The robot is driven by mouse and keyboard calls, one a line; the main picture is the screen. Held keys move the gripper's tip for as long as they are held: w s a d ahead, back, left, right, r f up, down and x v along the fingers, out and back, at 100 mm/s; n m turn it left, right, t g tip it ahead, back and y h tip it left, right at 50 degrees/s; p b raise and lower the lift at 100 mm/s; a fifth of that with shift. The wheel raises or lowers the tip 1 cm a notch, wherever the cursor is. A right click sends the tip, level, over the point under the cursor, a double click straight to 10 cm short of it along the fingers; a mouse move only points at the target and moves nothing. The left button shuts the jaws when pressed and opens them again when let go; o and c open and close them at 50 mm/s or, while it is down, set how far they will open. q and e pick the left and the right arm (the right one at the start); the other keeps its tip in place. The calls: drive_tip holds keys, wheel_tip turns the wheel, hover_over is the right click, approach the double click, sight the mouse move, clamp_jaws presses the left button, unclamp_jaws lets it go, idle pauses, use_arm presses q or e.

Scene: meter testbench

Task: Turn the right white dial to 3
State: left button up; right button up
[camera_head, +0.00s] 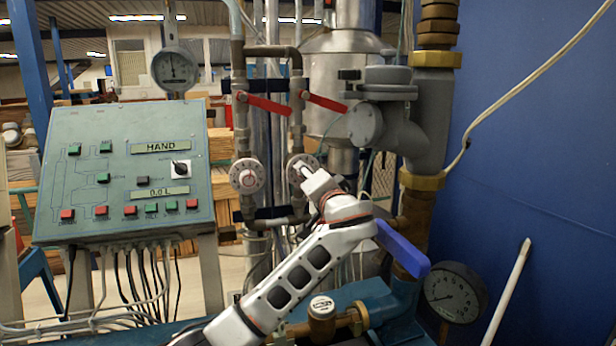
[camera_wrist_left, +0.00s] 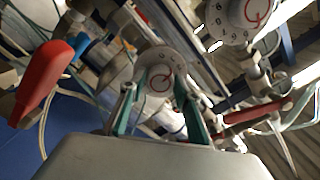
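The right white dial (camera_head: 302,167) is on the right pipe, partly hidden by my left gripper (camera_head: 312,178). The fingers are spread apart, one on each side of the dial's face. I cannot tell whether the fingertips touch it. The left white dial (camera_head: 247,175) is on the neighbouring pipe; it also shows in the left wrist view (camera_wrist_left: 240,14). Dial readings are too small to read. My right gripper is not in view.
Two red valve levers (camera_head: 266,104) sit above the dials. A blue lever (camera_head: 402,249) is right of my left wrist. A green control panel (camera_head: 128,168) stands at left, and a pressure gauge (camera_head: 455,292) is at lower right. Pipes crowd around the dials.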

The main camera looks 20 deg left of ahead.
use_arm(q)
drive_tip(key=c, duration=0.4)
drive_tip(key=shift+c, duration=0.2)
drive_tip(key=shift+m, duration=0.3)
drive_tip(key=shift+m+p, duration=0.5)
drive_tip(key=shift+m, duration=3.8)
drive_tip(key=o, duration=1.1)
